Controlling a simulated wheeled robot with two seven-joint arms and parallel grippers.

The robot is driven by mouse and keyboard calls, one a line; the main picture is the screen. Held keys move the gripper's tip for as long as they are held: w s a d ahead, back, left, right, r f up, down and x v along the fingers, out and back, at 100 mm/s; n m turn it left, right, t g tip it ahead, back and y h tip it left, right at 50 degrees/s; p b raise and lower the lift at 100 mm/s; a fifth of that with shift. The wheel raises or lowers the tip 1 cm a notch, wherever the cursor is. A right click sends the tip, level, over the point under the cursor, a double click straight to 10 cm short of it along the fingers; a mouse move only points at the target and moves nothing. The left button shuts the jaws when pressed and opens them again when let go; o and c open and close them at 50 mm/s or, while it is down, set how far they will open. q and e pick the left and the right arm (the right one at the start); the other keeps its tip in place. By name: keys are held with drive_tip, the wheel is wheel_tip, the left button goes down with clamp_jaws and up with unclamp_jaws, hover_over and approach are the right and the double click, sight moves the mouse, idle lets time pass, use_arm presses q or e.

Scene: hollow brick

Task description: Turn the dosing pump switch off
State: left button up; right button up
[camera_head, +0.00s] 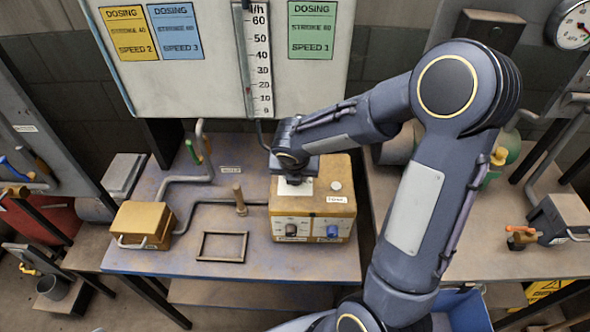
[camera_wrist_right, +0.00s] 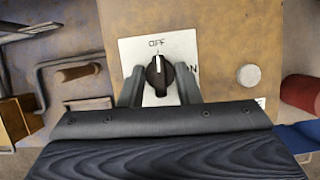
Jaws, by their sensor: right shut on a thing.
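The dosing pump (camera_head: 312,215) is a worn yellow box on the blue-topped table. A black rotary switch (camera_wrist_right: 157,76) sits on a white plate on its top, marked OFF above and a partly hidden "N" at the right. The knob's white pointer line points up at OFF. My right gripper (camera_head: 296,170) is over the pump's top; in the right wrist view its two fingers (camera_wrist_right: 160,88) stand on either side of the knob and are shut on it. The knob is hidden in the head view. My left gripper is in neither view.
The pump's front has a dark knob (camera_head: 291,230) and a blue knob (camera_head: 333,231). A round pale button (camera_wrist_right: 249,76) is beside the switch plate. A yellow box (camera_head: 142,225), pipes and an empty frame (camera_head: 222,247) are to the left. A scale board (camera_head: 220,60) stands behind.

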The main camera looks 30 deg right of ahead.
drive_tip(key=shift+n, duration=0.4)
drive_tip(key=o, duration=1)
drive_tip(key=shift+c, duration=0.2)
drive_tip(key=v, duration=0.7)
drive_tip(key=shift+s+r+p, duration=0.15)
drive_tip(key=shift+r+p, duration=0.25)
drive_tip(key=shift+p, duration=0.05)
